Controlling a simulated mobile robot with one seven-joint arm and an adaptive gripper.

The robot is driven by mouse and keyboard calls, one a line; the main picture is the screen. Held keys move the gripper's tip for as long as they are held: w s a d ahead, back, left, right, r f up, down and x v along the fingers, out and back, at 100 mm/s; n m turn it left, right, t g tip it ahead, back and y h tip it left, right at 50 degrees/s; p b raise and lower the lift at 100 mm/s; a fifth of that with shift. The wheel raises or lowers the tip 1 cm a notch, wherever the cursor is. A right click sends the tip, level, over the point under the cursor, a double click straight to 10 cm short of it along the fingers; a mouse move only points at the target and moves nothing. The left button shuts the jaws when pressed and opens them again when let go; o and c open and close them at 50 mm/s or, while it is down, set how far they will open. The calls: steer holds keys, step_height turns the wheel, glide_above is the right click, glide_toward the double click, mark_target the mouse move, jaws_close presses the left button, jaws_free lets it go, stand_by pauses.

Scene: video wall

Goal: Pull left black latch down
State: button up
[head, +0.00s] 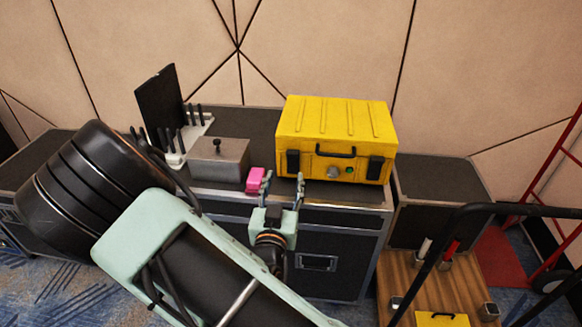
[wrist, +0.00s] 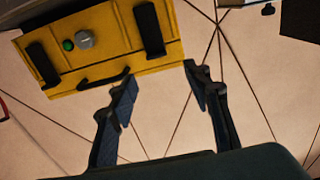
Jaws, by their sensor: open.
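The yellow case (head: 335,115) sits closed on the dark equipment case. Its left black latch (head: 293,162) is on the front face near the left corner. The wrist view is roughly upside down, so this latch (wrist: 149,28) shows at the right there. The right black latch (head: 375,168) is at the other end, with a black handle (head: 335,152), silver knob (head: 333,172) and green button (head: 349,170) between. My gripper (head: 282,181) is open and empty, pointing at the left latch from the front and slightly below. In the wrist view the latch lies beyond the finger gap (wrist: 160,75).
A pink block (head: 255,179) lies close beside my left finger. A grey box (head: 218,160) with a knob and a white rack (head: 186,145) stand further left. A cart (head: 430,285) with a black handle is at the lower right.

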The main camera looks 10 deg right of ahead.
mark_target(292, 156)
steer(key=b, duration=0.3)
steer(key=shift+w+d+f, duration=0.15)
steer(key=shift+w+f, duration=0.1)
steer(key=shift+w, duration=0.15)
steer(key=shift+w+d+b, duration=0.1)
steer(key=shift+b, duration=0.75)
steer(key=b+x, duration=0.1)
steer(key=x, duration=0.2)
steer(key=b+x, duration=0.1)
steer(key=x, duration=0.1)
steer(key=b+x, duration=0.1)
steer(key=x, duration=0.2)
steer(key=shift+w+d, duration=0.25)
steer(key=shift+d, duration=0.1)
steer(key=shift+c, duration=0.3)
jaws_close()
